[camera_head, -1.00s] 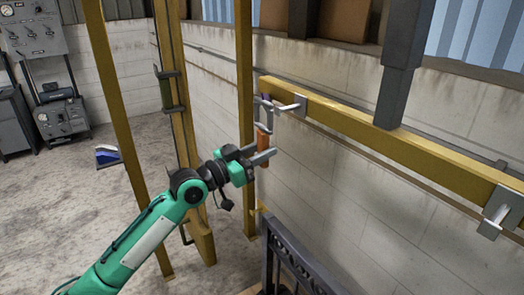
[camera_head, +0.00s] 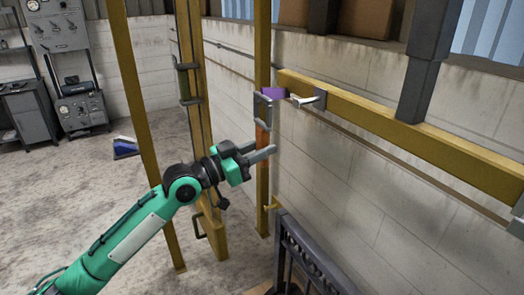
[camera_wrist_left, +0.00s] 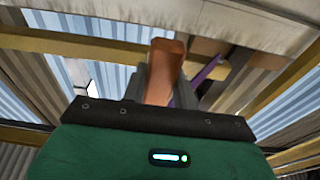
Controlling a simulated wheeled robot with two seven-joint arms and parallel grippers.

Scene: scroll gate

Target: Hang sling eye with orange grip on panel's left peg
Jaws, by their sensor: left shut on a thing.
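My left gripper (camera_head: 262,150) is shut on the orange grip (camera_head: 263,137), which also shows in the left wrist view (camera_wrist_left: 166,60). The grey sling eye (camera_head: 256,107) stands upright above the grip, a squarish open loop. The left peg (camera_head: 303,101) is a pale rod on a grey bracket near the left end of the yellow beam (camera_head: 385,125). In the head view, the eye is left of the peg tip, with a visible gap. A purple piece (camera_head: 274,93) shows beside the eye; what it is attached to is unclear. My right gripper is not in view.
A yellow post (camera_head: 262,45) rises behind the eye. A dark grey column (camera_head: 412,85) stands against the beam farther right. A dark metal frame (camera_head: 300,255) is below right of the gripper. Another bracket (camera_head: 518,208) is at the right edge.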

